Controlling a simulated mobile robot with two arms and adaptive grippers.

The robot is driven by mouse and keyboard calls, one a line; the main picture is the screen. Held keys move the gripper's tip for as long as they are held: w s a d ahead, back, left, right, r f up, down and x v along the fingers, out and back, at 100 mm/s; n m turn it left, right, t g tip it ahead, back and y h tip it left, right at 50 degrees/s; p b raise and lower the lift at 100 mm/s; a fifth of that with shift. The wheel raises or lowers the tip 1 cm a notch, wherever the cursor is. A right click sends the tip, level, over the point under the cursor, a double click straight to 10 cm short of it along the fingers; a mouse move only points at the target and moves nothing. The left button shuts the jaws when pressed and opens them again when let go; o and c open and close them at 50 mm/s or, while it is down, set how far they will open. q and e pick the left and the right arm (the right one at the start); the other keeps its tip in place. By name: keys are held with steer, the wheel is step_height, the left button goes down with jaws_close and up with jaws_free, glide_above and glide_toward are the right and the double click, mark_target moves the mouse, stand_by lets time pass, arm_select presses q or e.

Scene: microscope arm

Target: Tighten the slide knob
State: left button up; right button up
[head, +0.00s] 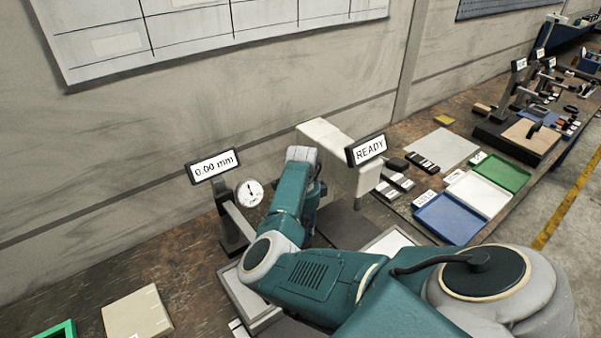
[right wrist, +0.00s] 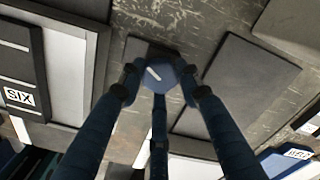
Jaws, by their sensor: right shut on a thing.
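The slide knob (right wrist: 162,74) shows in the right wrist view as a dark blue round knob with a white mark on its face. My right gripper (right wrist: 163,88) has its dark fingers closed around the knob's rim, with another finger coming up from below. In the head view my right arm reaches to the middle of the bench, and its teal links hide the knob and the fingertips. My left gripper is in neither view.
A display (head: 213,166) reads 0.00 mm, with a dial gauge (head: 249,194) beside it. A READY sign (head: 369,150) stands by a pale microscope arm (head: 335,143). Blue (head: 447,218), white and green (head: 501,172) trays lie at right. A beige block (head: 136,314) lies front left.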

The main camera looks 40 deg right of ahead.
mark_target(305, 232)
steer(key=o, duration=1)
steer(key=shift+s+d+r, duration=0.1)
steer(key=shift+d+r, duration=0.05)
steer(key=shift+d, duration=0.3)
steer(key=shift+o, duration=0.8)
steer(key=shift+s, duration=0.2)
steer(key=shift+w+a+r, duration=0.1)
steer(key=shift+r, duration=0.05)
step_height(305, 232, up, 12)
steer(key=shift+f, duration=0.2)
steer(key=shift+f, duration=0.1)
